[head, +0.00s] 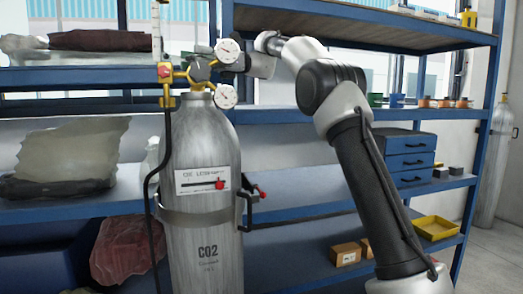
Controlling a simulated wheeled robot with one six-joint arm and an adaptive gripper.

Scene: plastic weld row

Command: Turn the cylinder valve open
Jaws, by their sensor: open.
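A tall grey CO2 cylinder (205,160) stands upright in front of the blue shelving. Its brass-coloured valve (200,72) is at the top, with a round upper gauge (228,50) and a lower gauge (226,96) on its right side. A red knob (165,71) is at the left end of the brass fitting. My arm reaches up from the lower right, and my gripper (244,65) is open just right of the valve, level with the gap between the gauges. Its fingers are small and partly hidden behind the gauges, so contact with the valve cannot be told.
A black hose (150,190) hangs down the cylinder's left side. A clamp with a red knob (262,194) sticks out at its right. Blue shelves (295,195) behind hold a yellow tray (435,228), boxes (346,254) and a blue drawer unit (410,158). Another cylinder (494,165) stands far right.

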